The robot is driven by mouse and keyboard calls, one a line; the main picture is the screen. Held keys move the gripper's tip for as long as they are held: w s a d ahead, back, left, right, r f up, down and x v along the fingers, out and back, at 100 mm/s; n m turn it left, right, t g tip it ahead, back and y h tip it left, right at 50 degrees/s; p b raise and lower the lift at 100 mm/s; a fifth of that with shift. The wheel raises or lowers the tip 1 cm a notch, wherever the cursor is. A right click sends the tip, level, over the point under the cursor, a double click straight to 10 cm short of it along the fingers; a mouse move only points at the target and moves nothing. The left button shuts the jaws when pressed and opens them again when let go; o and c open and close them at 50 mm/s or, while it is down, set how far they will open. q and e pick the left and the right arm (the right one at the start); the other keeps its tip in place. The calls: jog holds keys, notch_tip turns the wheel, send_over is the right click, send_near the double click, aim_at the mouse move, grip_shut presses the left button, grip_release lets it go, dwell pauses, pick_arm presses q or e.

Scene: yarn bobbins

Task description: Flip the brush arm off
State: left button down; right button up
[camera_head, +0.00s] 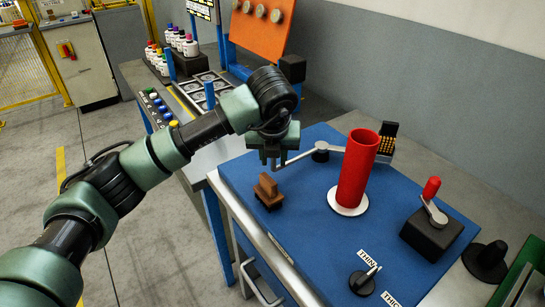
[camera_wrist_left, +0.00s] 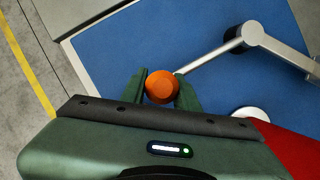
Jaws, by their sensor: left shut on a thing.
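The brush arm (camera_head: 336,148) is a thin metal lever on a dark pivot (camera_head: 321,154) at the back of the blue board (camera_head: 300,245). It also shows in the left wrist view (camera_wrist_left: 212,55). Its black brush with golden bristles (camera_head: 387,144) is beside the tall red bobbin (camera_head: 356,165); I cannot tell whether they touch. At the lever's left end, my left gripper (camera_head: 275,160) is shut on an orange knob (camera_wrist_left: 162,87), seen between its fingers in the left wrist view. The fingers hide the knob in the head view. My right gripper is not in view.
A brown wooden block (camera_head: 268,193) stands on the board just below my left gripper. A crank with a red handle (camera_head: 431,190) and a selector dial (camera_head: 363,282) are at the right and front. Bottles (camera_head: 180,42) stand on a bench behind.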

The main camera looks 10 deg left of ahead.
pick_arm(q)
jog(key=c, duration=1.1)
grip_release()
jog(key=shift+d, duration=0.15)
jog(key=shift+s, duration=0.1)
jog(key=b+v, duration=0.1)
jog(key=v, duration=0.7)
jog(key=shift+f, duration=0.1)
